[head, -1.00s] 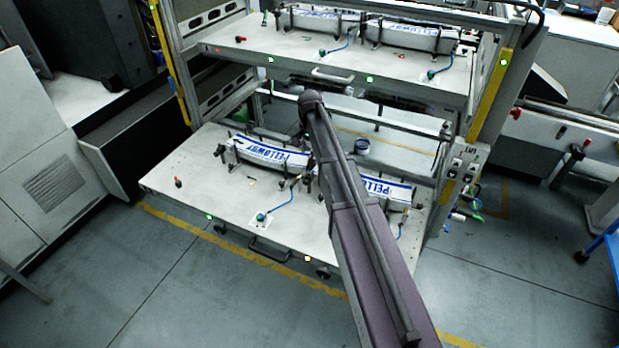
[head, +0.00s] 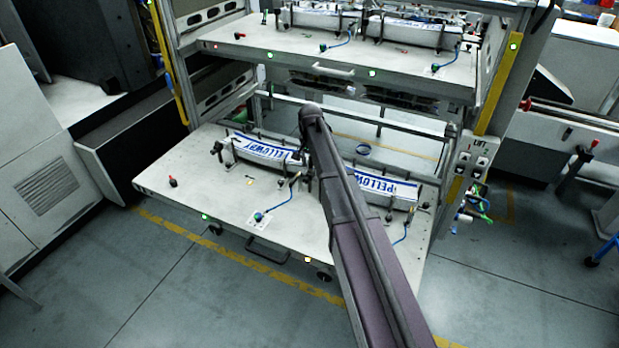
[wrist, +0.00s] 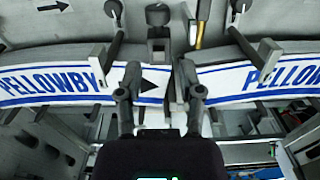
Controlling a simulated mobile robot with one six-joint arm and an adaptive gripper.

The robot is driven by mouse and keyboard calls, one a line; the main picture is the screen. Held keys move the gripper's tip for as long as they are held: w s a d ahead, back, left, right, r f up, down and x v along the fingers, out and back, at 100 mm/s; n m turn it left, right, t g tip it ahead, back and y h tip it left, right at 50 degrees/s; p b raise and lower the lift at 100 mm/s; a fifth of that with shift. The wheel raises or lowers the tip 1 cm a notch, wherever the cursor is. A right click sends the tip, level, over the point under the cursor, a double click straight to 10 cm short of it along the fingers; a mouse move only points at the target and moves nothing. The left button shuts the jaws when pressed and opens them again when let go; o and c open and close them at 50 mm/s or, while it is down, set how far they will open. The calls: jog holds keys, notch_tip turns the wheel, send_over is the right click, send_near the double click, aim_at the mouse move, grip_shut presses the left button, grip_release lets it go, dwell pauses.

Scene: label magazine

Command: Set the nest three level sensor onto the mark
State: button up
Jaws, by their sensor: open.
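Two curved white stacks of labels with blue PELLOWBY print lie on the lower shelf, a left stack (head: 266,151) and a right stack (head: 375,187). A small blue sensor-like piece (head: 258,217) with a blue cable sits on a white patch in front of the left stack. I cannot tell which nest is three or make out its mark. My gripper (wrist: 162,93) is open, its two fingers apart over the gap between the left stack (wrist: 50,75) and right stack (wrist: 255,78) in the wrist view. No held object shows between them. In the head view my arm hides part of the right nest.
The upper shelf (head: 290,48) with more label stacks hangs above and behind. Dark posts and clamps stand around the stacks, including a dark post (wrist: 158,22) just beyond my fingers. The lower shelf's front left (head: 170,170) is mostly clear.

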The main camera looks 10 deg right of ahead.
aim_at(310, 172)
jog(key=shift+f+b, duration=1.9)
jog(key=shift+f, duration=0.25)
